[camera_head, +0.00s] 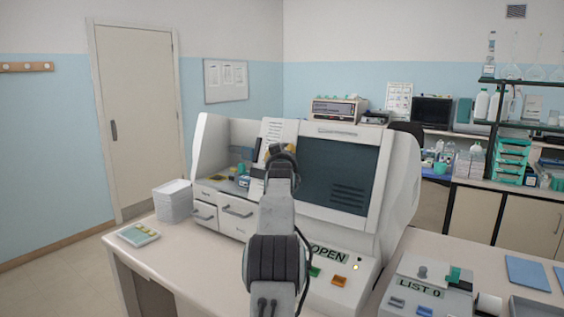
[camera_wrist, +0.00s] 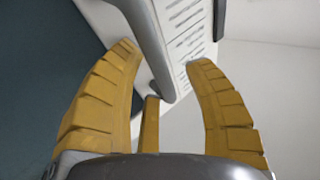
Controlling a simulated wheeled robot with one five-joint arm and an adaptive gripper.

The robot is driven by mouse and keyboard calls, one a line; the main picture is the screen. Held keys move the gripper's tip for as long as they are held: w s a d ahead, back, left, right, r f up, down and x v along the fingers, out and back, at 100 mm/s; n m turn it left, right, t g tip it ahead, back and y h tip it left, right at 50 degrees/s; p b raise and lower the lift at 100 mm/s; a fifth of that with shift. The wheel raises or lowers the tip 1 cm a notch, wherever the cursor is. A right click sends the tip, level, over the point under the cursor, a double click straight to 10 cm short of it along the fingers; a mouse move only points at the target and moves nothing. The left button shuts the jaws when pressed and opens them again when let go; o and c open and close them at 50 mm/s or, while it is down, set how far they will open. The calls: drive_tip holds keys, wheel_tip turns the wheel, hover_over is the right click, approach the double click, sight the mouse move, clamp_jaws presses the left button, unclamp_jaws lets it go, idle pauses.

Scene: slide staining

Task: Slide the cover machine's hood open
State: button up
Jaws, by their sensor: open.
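The white cover machine (camera_head: 400,185) stands on the bench with a display reading "OPEN" on its front panel. Its hood, with a dark window (camera_head: 338,172), covers the right part; the left bay is uncovered and shows its inside. My gripper (camera_head: 278,152) is at the hood's left side, partly hidden by my own arm. In the wrist view, my gripper's yellow fingers (camera_wrist: 167,55) are spread open. I cannot tell whether the fingers touch the bar.
A "LIST 0" device (camera_head: 425,290) stands at the right front. A dark shelf rack (camera_head: 520,125) is at the far right.

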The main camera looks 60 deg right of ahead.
drive_tip(key=v, duration=1.2)
idle(0.3)
drive_tip(key=shift+f, duration=0.1)
idle(0.6)
